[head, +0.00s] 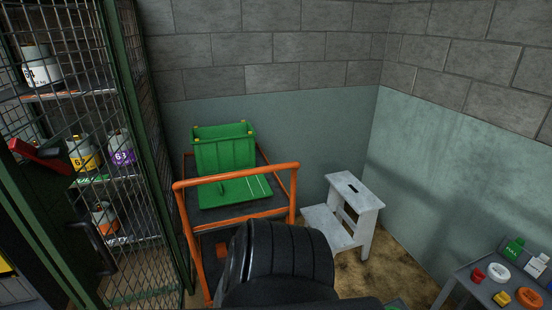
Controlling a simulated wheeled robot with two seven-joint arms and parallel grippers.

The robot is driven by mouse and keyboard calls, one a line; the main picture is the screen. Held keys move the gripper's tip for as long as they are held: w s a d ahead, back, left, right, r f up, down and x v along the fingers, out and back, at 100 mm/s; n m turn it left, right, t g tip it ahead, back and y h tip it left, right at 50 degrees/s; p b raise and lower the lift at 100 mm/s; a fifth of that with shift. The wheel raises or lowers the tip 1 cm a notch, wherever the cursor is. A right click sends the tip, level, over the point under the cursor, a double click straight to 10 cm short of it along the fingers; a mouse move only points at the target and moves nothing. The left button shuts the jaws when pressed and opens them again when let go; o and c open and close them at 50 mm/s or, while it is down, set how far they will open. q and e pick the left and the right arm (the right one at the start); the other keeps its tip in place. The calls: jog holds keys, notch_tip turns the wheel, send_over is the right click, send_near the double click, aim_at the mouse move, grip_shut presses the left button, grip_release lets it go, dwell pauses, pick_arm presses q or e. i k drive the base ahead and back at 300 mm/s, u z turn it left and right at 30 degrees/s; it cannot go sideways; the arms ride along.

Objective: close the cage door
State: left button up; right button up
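The cage (126,90) stands at the left, with wire mesh in dark green framing. Several numbered canisters, such as a yellow-banded one (83,153) and a purple-banded one (121,148), sit on shelves behind the mesh. A red bar-like part (38,156) and a dark curved handle-like part (95,245) show at the left edge. I cannot tell for certain which panel is the door or how far it stands open, because the picture cuts the cage off at the left. Neither of my grippers is in view.
A pale step stool (355,192) is by the back corner. A grey table (475,287) with small items is at lower right. A black ribbed shape fills the bottom middle.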

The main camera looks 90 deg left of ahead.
aim_at(38, 191)
jog(key=u, duration=3.8)
